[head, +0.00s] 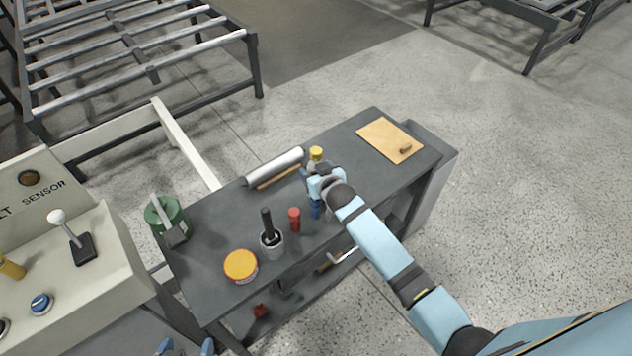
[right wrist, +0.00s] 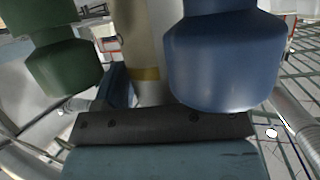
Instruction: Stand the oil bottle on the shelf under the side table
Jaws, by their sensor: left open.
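The dark grey side table (head: 345,160) stands at the middle of the head view, with its lower shelf (head: 270,322) partly visible beneath the top. A yellow-capped bottle (head: 316,154), apparently the oil bottle, shows just behind my right gripper (head: 314,184). The gripper and wrist hide its lower part. In the right wrist view, a beige, yellow-banded shape (right wrist: 147,55) shows between a green form and a blue form; whether the jaws grip it is unclear. My left gripper (head: 186,347) is open and empty at the bottom edge, apart from the table.
Several small items lie on the shelf. A control console (head: 105,245) stands left.

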